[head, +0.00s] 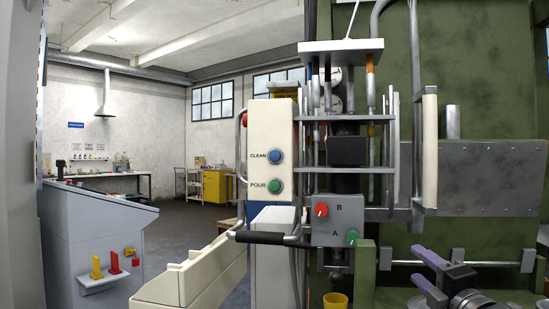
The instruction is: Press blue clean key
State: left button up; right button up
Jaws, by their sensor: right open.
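The blue CLEAN key (276,155) is a round button on the upper front of a cream control box (270,120), left of the picture's middle. Its label stands to its left. My right gripper (418,265) has purple fingers and is open and empty at the bottom right. It is well to the right of and below the blue key, apart from it. My left gripper is not in view.
A grey box with a red B knob (321,209) and green A knob (351,236) stands between the keys and my right gripper, among metal rods. A black handle (256,237) sticks out below the keys. A yellow cup (335,301) is below.

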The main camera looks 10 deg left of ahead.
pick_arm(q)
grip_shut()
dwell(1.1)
